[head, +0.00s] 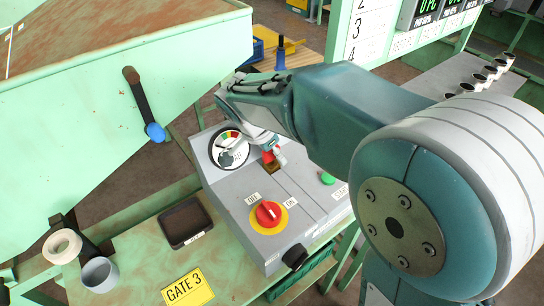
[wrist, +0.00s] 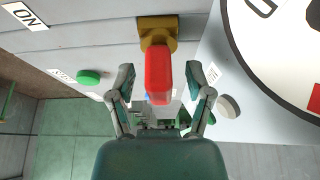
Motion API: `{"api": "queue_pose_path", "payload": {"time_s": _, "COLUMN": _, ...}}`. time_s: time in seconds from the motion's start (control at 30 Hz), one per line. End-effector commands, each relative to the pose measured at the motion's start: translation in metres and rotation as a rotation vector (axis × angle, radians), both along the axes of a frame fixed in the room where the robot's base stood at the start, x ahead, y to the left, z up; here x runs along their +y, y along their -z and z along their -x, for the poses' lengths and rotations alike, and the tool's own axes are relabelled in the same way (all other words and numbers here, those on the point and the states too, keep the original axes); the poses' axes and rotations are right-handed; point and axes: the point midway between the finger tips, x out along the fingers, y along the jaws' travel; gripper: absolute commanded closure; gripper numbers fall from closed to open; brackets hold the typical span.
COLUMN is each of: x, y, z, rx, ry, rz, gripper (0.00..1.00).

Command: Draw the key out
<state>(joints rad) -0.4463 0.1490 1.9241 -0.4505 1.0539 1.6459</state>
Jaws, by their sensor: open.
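The red key (wrist: 158,72) sticks out of a brass lock (wrist: 157,28) on the grey control box. In the head view, the key (head: 268,154) and the brass lock (head: 270,168) show in small part beside my arm's end. My gripper (wrist: 161,84) is open in the wrist view, one finger on each side of the key's red head, with visible gaps to both. The key's shaft is hidden in the lock. In the head view my gripper (head: 278,156) is mostly hidden and small.
The control box (head: 225,185) also carries a red rotary switch (head: 268,214), a round gauge (head: 230,147) and a green button (head: 327,178). A dark tray (head: 185,222) lies on the green bench, left of the box. A blue-tipped lever (head: 154,131) hangs on the green hopper.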

Motion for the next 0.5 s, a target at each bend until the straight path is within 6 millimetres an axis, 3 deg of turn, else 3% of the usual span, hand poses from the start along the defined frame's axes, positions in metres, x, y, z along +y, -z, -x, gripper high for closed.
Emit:
{"api": "queue_pose_path", "payload": {"time_s": 0.23, "x": -0.001, "y": 0.0024, "z": -0.0004, "rx": 0.0, "ry": 0.0, "rz": 0.0, "gripper": 0.34}}
{"api": "queue_pose_path", "payload": {"time_s": 0.27, "x": -0.001, "y": 0.0024, "z": -0.0005, "rx": 0.0, "ry": 0.0, "rz": 0.0, "gripper": 0.43}}
{"api": "queue_pose_path", "payload": {"time_s": 0.3, "x": -0.0011, "y": 0.0022, "z": -0.0005, "rx": 0.0, "ry": 0.0, "rz": 0.0, "gripper": 0.61}}
{"api": "queue_pose_path", "payload": {"time_s": 0.4, "x": -0.0018, "y": 0.002, "z": -0.0005, "rx": 0.001, "ry": 0.0, "rz": -0.001, "gripper": 1.0}}
{"api": "queue_pose_path", "payload": {"time_s": 0.5, "x": -0.002, "y": 0.002, "z": -0.0004, "rx": 0.001, "ry": 0.0, "rz": -0.001, "gripper": 1.0}}
